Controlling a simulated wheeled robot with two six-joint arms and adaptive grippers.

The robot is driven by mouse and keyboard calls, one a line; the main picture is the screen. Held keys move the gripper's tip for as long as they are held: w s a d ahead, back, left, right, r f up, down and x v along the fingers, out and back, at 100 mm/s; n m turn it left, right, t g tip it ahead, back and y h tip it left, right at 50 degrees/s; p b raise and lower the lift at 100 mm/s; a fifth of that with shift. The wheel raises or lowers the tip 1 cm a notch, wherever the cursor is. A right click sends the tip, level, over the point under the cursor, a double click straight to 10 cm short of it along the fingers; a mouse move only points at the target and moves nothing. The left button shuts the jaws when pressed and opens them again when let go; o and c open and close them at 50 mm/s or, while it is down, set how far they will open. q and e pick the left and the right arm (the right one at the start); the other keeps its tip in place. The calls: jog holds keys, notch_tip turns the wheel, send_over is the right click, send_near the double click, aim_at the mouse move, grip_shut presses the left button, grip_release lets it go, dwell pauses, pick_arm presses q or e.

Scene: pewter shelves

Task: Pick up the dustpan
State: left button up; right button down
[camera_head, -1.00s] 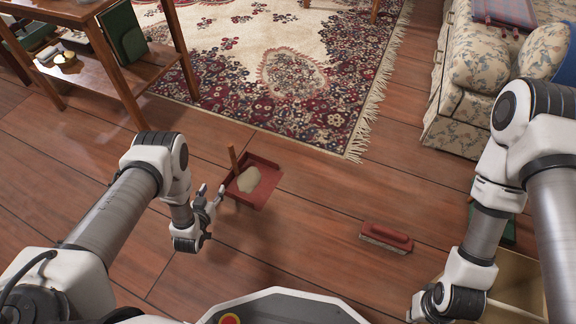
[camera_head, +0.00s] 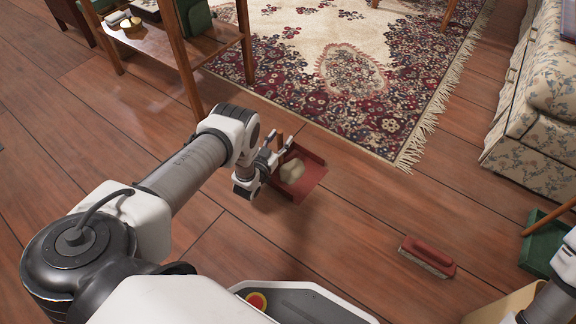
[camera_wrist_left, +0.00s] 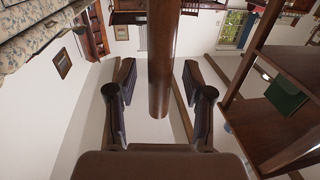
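A red dustpan (camera_head: 311,179) with a pale beige lump in it is on the wooden floor beside my left gripper (camera_head: 275,154) in the head view. In the left wrist view its brown handle (camera_wrist_left: 160,60) stands between the fingers of my left gripper (camera_wrist_left: 160,95), with a gap on both sides. The fingers are open around the handle. A second, green dustpan (camera_head: 548,243) with a wooden handle is at the right. Only part of my right arm shows at the lower right; its gripper is out of frame.
A red-backed brush (camera_head: 428,257) lies on the floor, right of the red dustpan. A wooden shelf table (camera_head: 165,45) stands at the upper left, a patterned rug (camera_head: 350,75) lies beyond, and a floral sofa (camera_head: 535,130) stands at the right. Floor around the brush is clear.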

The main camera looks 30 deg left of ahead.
pick_arm(q)
grip_shut()
